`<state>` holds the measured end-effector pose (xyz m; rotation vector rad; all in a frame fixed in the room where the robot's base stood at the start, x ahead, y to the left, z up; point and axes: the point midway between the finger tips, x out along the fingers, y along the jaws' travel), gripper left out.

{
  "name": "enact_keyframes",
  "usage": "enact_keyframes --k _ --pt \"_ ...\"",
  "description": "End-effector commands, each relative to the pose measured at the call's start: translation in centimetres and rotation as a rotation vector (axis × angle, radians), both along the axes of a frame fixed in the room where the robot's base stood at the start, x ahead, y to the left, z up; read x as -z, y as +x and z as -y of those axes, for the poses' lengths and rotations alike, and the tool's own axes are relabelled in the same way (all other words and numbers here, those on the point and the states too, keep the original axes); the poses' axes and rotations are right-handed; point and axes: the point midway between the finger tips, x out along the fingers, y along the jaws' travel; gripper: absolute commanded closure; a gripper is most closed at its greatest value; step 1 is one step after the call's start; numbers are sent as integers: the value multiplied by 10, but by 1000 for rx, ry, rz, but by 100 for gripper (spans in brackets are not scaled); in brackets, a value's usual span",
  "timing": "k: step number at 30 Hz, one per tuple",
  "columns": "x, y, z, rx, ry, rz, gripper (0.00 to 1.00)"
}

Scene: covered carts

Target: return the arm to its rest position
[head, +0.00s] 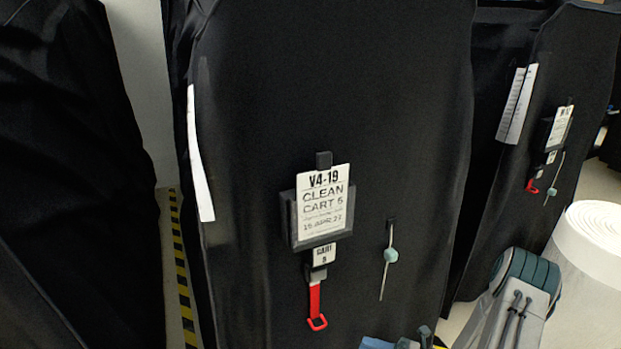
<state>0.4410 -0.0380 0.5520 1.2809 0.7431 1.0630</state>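Part of my own arm shows at the lower right of the head view, a pale link with teal bands and two dark cables, in front of the carts. At the bottom edge, right of centre, small blue, white and dark parts (402,343) poke into view. They look like the end of my arm, my gripper, but most of it is cut off by the frame. Its fingers cannot be made out, and I see nothing held in it.
A black-covered cart (390,110) fills the middle, with a label (325,202), a red strap (315,303) and a thin rod with a teal bead (390,256). Other covered carts stand left (70,150) and right (575,60). A white roll (585,270) is at right.

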Motion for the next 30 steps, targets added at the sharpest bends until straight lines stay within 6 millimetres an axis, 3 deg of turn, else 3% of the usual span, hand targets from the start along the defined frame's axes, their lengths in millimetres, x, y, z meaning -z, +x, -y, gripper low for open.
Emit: enact_keyframes --k 5,16,30 --pt "-57 -6 -16 -154 -159 164 69" --pt "-174 -44 -50 -599 -535 678 69" --pt "-299 -97 -59 -1198 -860 1406 69"
